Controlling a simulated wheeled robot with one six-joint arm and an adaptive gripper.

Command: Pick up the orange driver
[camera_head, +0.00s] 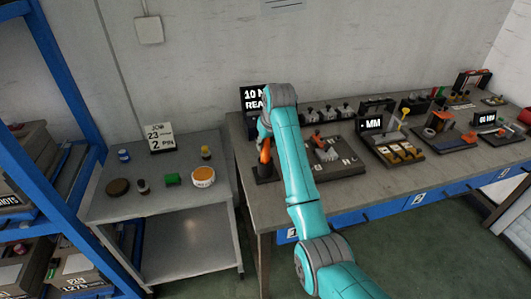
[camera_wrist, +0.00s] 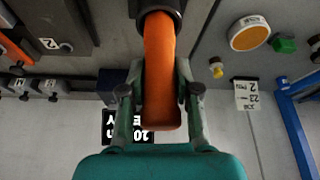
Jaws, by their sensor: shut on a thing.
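The orange driver (camera_wrist: 160,75) shows large in the wrist view, its orange handle between the two fingers of my gripper (camera_wrist: 157,100). The fingers are shut on the handle. Its far end meets a dark round holder (camera_wrist: 158,8) at the top of that view. In the head view the orange driver (camera_head: 265,150) stands upright at the dark holder (camera_head: 265,171) near the left end of the long bench. My gripper (camera_head: 264,135) is at its upper part, partly hidden by my teal arm. I cannot tell whether the driver's lower end is still inside the holder.
The long bench (camera_head: 262,212) carries several fixtures, including a display (camera_head: 372,124) marked MM. A grey side table (camera_head: 120,207) to the left holds a white-rimmed orange tub (camera_head: 203,177), a green block (camera_head: 172,179) and a job card (camera_head: 159,137). A blue rack (camera_head: 62,60) stands at far left.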

